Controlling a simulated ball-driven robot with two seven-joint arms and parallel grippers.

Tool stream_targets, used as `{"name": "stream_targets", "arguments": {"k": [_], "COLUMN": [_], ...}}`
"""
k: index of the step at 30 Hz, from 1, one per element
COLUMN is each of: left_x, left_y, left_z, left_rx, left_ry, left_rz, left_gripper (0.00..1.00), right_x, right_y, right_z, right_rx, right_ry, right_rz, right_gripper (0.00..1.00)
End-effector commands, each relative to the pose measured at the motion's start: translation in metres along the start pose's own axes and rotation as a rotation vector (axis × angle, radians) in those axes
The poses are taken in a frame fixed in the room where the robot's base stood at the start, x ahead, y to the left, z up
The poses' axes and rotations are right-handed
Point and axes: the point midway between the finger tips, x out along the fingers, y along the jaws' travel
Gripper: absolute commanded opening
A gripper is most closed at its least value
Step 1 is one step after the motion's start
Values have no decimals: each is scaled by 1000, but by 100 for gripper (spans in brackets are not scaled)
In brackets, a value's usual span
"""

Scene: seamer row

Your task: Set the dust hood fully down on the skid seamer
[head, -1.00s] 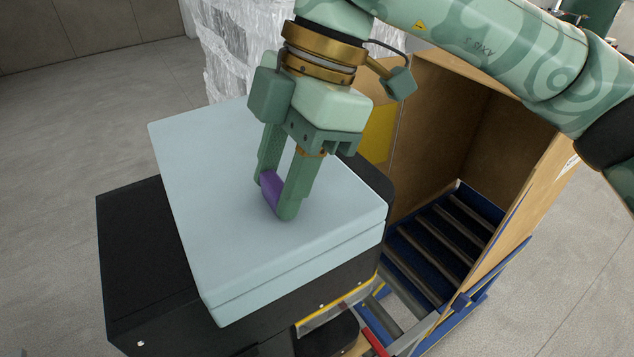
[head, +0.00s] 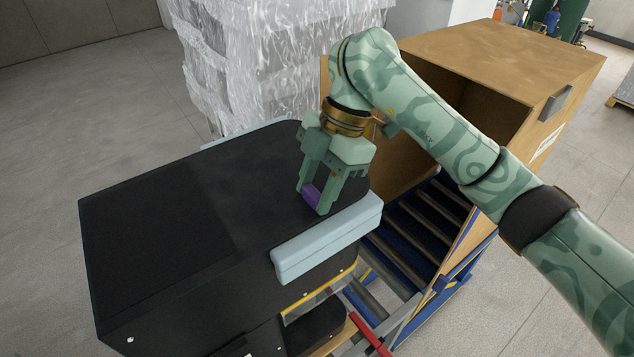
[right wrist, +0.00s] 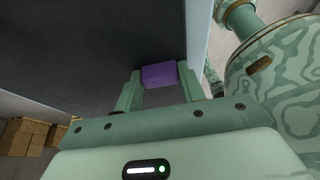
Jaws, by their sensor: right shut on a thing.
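The pale blue dust hood (head: 328,240) shows only as a bar at the near right side of the black seamer (head: 150,235) and a thin strip (head: 245,132) at its far side. Black surface lies between them and hides the rest of the hood. My right gripper (head: 313,198) points down, shut on a purple block-like grip (right wrist: 158,76) close over the black surface. In the right wrist view the grip sits between both fingertips, with black surface beyond and a pale strip at right. I cannot tell how the hood sits underneath. My left gripper is not in view.
A brown open-fronted box (head: 490,60) stands at right over a blue-framed roller conveyor (head: 420,225). A film-wrapped stack (head: 255,60) stands behind the seamer. A red bar (head: 368,335) lies at the front. Grey floor is clear at left.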

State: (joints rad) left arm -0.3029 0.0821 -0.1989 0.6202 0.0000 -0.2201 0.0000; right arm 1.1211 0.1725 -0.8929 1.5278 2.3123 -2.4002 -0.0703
Motion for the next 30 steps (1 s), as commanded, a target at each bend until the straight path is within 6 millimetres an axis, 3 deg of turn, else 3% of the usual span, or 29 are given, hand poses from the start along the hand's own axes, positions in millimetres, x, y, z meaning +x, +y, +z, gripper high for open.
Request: {"name": "stream_targets", "arguments": {"k": [4,5,6,7,15,19,30], "left_x": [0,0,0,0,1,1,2], "left_y": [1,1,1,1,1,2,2], "left_z": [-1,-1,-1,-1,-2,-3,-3], "left_rx": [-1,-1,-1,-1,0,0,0], "left_ry": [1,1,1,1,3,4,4], "left_rz": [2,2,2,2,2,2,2], "left_gripper": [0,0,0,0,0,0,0], "right_x": [1,1,1,1,0,-12,-94], "right_y": [0,0,0,0,0,1,0], "right_z": [1,1,1,1,1,2,1], "right_rx": [1,1,1,1,1,2,5], "right_ry": [-4,-4,-4,-4,-4,-7,-7], "right_rz": [0,-1,-1,-1,0,3,2], "right_gripper": [5,45,56,61,61,61,61]}}
